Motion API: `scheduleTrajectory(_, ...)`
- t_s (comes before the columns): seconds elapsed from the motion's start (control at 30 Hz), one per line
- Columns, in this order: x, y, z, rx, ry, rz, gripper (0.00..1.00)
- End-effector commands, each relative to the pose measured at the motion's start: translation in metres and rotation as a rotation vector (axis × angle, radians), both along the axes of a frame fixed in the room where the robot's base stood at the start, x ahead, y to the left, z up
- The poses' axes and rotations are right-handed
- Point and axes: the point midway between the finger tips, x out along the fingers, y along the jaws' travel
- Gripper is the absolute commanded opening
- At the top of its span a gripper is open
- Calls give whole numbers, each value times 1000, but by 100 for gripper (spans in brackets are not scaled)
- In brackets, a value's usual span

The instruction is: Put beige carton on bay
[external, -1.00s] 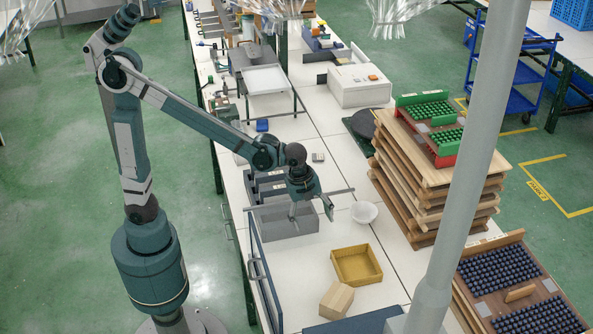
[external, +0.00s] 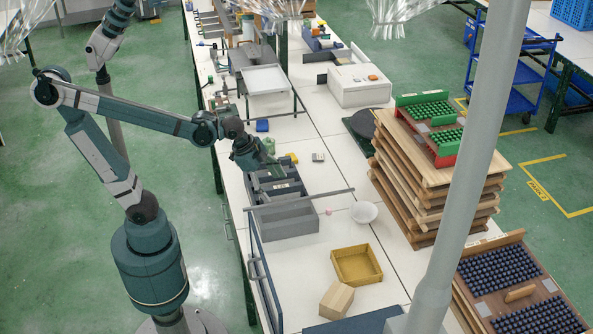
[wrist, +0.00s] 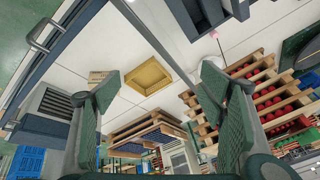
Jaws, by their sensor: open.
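The beige carton (external: 337,299) lies on the white table near its front end, in front of the yellow tray (external: 357,264). In the wrist view the carton (wrist: 97,76) shows small and far off, left of the yellow tray (wrist: 148,77). My gripper (external: 275,165) is over the dark compartments farther along the table, well apart from the carton. In the wrist view my gripper (wrist: 158,80) has its two green fingers spread wide with nothing between them. I cannot tell which surface is the bay.
A grey open bin (external: 286,219) stands between my gripper and the yellow tray, with a horizontal bar above it. A white bowl (external: 364,212) sits to its right. Stacked wooden trays (external: 425,200) stand along the right side. A blue-framed panel (external: 262,270) edges the table's left side.

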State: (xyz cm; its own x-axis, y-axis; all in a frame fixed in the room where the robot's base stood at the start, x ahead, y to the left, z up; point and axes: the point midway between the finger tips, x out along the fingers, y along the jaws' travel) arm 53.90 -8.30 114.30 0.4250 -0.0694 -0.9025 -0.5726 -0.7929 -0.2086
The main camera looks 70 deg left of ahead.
Motion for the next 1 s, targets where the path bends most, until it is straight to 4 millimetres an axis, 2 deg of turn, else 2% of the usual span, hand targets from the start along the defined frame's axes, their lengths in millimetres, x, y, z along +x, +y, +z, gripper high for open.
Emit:
scheduleTrajectory(0.2, -31, 28, 1, -68, -38, 169, 69)
scheduleTrajectory(0.63, -84, 70, -7, -212, -119, 482, 69)
scheduleTrajectory(0.83, -98, 80, -11, -258, -144, 571, 69)
scheduleTrajectory(1.0, -102, 83, -12, -272, -151, 597, 69)
